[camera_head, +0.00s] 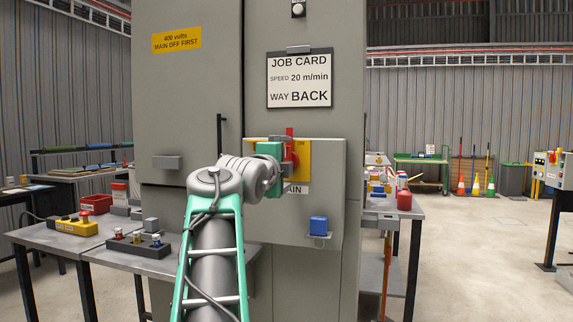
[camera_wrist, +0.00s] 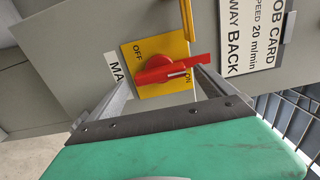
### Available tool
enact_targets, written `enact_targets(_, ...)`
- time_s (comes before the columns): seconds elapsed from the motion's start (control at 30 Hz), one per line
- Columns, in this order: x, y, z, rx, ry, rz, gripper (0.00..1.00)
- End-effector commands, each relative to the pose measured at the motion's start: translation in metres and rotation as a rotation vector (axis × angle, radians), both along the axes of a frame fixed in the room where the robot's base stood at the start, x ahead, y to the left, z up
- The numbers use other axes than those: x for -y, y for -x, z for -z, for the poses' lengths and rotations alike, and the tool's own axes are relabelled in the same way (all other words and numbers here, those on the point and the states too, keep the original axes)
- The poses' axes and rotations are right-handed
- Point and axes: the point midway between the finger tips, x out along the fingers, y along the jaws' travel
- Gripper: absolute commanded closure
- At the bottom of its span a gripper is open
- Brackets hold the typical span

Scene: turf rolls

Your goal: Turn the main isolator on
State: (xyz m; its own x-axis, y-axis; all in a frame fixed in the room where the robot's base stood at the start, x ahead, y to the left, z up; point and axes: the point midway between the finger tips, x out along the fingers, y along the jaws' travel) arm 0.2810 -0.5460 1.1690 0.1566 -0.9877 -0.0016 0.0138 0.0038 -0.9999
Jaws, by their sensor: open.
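The main isolator is a red rotary handle (camera_head: 289,132) on a yellow plate (camera_head: 304,165), on the grey box of the cabinet. The word OFF is at the plate's upper left there. In the head view the handle stands about upright. My gripper (camera_wrist: 166,80) is open in front of the plate, its fingers on either side of the handle's middle. I cannot tell whether they touch it. In the head view my gripper (camera_head: 276,160) hides part of the handle and plate.
A job card (camera_head: 299,79) hangs above the isolator box (camera_head: 325,200). A blue block (camera_head: 318,225) sits on the box's lower front. A bench with a yellow control box (camera_head: 76,227) stands left, another bench (camera_head: 395,207) right.

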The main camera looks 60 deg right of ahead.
Motion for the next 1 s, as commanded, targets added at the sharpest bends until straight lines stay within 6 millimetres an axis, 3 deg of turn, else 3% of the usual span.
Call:
enact_targets(0.1, -0.027, 0.004, -0.001, 0.003, 0.002, -0.003, 0.05)
enact_targets(0.3, -0.057, 0.009, 0.000, 0.001, 0.000, -0.002, 0.05)
enact_targets(0.77, -0.062, 0.005, -0.001, -0.013, -0.006, -0.012, 0.05)
enact_targets(0.87, -0.075, -0.026, 0.000, -0.119, -0.042, -0.093, 0.05)
enact_targets(0.97, -0.112, -0.082, 0.013, -0.344, -0.095, -0.273, 0.05)
enact_targets(1.0, -0.135, -0.107, 0.023, -0.460, -0.112, -0.367, 0.05)
